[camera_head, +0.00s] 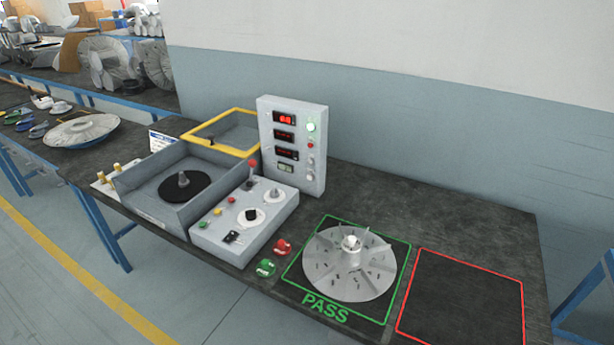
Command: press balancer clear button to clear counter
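The grey upright panel (291,150), which looks like the balancer's display unit, stands on the dark bench. It has red digital readouts (286,118) and a column of small buttons on its right side. I cannot read any label that names the clear button. A lower control box (245,220) with knobs and small coloured buttons stands in front of the panel. Neither of my grippers shows in the head view.
A silver finned impeller (349,262) lies in the green PASS square (327,309). The red-outlined square (465,300) is empty. Green (266,267) and red (282,246) buttons sit near the front edge. A grey open box with a black disc (184,186) stands left.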

